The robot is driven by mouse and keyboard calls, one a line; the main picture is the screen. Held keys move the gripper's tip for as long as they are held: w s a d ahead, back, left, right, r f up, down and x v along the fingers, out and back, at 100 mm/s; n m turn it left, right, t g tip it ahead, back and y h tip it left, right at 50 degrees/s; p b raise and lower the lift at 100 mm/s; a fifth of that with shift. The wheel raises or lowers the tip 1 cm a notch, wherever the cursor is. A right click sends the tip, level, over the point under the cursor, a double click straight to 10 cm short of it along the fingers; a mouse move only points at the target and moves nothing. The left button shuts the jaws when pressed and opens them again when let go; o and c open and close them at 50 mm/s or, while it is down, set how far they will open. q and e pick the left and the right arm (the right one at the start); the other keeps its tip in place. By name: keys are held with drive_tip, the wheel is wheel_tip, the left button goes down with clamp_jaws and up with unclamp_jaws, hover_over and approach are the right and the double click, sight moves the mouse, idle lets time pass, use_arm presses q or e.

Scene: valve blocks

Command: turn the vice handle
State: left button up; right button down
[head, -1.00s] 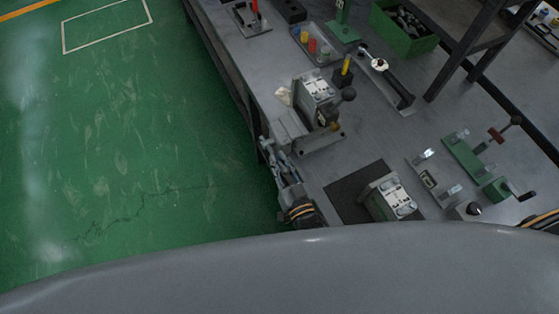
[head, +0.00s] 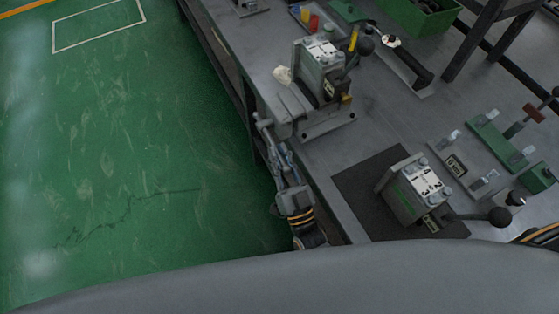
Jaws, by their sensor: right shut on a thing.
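The grey vice (head: 293,104) stands at the near-left edge of the bench on a bolted base plate. It holds a valve block (head: 319,62) with a white top plate and a black ball lever. My right gripper (head: 265,126) is at the vice's front side, just past the bench edge. Its fingers are shut on the vice handle, which is small and mostly hidden by the fingers. My right wrist with orange bands reaches up from the bottom of the head view. My left gripper is not in view.
A second valve block (head: 413,187) with a black ball lever sits on a dark mat (head: 359,191). A green fixture (head: 496,143) lies at the right. A green bin (head: 420,14) stands at the back. Green floor lies open to the left.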

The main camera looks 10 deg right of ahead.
drive_tip(key=shift+f, duration=0.2)
drive_tip(key=c, duration=1.4)
unclamp_jaws()
drive_tip(key=v, duration=1.2)
drive_tip(key=shift+f, duration=0.1)
